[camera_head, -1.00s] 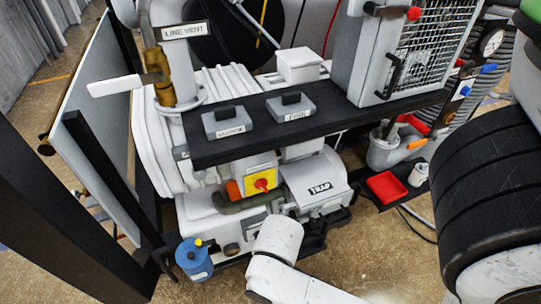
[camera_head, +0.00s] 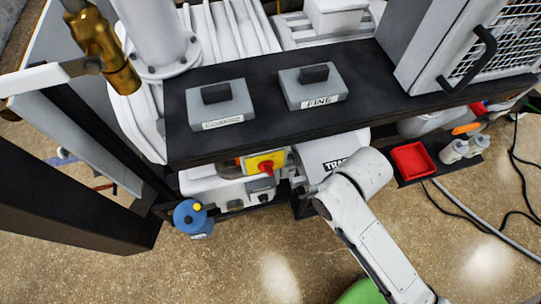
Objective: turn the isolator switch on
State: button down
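The isolator switch is a red knob (camera_head: 266,168) on a yellow plate (camera_head: 253,161), on the front of the pump under the black shelf. Its exact turn position is too small to tell. My arm comes up from the lower right, and its white link bends close to the right of the switch, in front of the TRAP box (camera_head: 326,152). My gripper is not clearly visible; the end of the arm is hidden behind its own link or under the shelf.
The black shelf (camera_head: 375,117) overhangs the switch and carries the COARSE (camera_head: 221,104) and FINE (camera_head: 312,86) boxes. A blue canister (camera_head: 192,217) stands at lower left. A red tray (camera_head: 413,161) and white bottles (camera_head: 454,151) sit at right. Open floor lies in front.

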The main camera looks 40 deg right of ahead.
aim_at(265, 167)
jog(key=k+j+u, duration=0.15)
jog(key=j+u, duration=0.25)
jog(key=k+j+u, duration=0.1)
jog(key=j+u, duration=0.3)
jog(key=l, duration=0.1)
